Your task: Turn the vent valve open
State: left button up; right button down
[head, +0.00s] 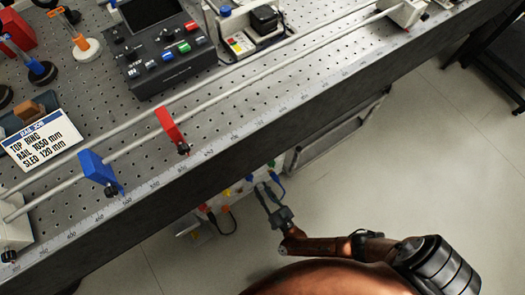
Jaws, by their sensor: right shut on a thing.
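Under the bench edge, a pale panel (243,187) carries several small coloured fittings. A blue handle (278,184), which looks like the vent valve, sits at the panel's right end. My right gripper (268,188) reaches up to it from below, its fingers at the handle and shut on it. The fingers and bench edge hide part of the handle, so its exact angle is hard to tell. My left gripper is not in view.
The perforated bench (225,120) overhangs the panel. On it are a rail with a red clamp (171,126) and a blue clamp (99,172), and a dark control box (160,50). A black cable (228,225) hangs left of my gripper.

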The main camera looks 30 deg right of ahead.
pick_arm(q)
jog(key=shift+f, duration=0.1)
pick_arm(e)
jog(key=shift+s+f, duration=0.1)
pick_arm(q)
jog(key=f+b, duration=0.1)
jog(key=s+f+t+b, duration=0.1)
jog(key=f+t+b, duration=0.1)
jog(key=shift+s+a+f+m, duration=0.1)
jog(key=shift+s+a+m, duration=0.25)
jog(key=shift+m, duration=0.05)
pick_arm(e)
jog(key=m, duration=1.7)
jog(key=shift+d, duration=0.1)
jog(key=shift+m, duration=0.4)
jog(key=c, duration=1.6)
grip_release()
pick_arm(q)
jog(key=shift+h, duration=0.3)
pick_arm(e)
jog(key=shift+r, duration=0.2)
